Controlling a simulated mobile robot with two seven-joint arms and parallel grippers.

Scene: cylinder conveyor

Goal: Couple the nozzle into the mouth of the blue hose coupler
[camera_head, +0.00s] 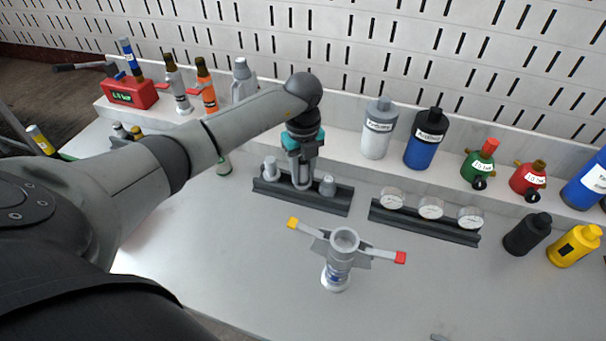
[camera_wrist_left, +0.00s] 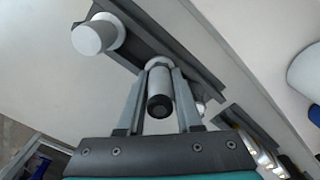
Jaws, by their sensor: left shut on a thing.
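My left gripper (camera_head: 302,184) points down at the dark nozzle rack, its fingers shut on a grey nozzle. In the left wrist view the nozzle (camera_wrist_left: 160,88) is between the two fingers, with its dark round end toward the camera and a pale collar beyond. I cannot tell whether it is seated in the rack or just above it. The hose coupler (camera_head: 338,268) stands upright on the table, nearer than the rack, with its round mouth facing up. It has a blue marking, a yellow-tipped lever on the left and a red-tipped lever on the right.
The nozzle rack (camera_head: 330,205) holds other grey nozzles on either side of my gripper. A gauge rail (camera_head: 424,222) lies to its right. Bottles, including a blue one (camera_head: 427,140), line the back ledge. The table around the coupler is clear.

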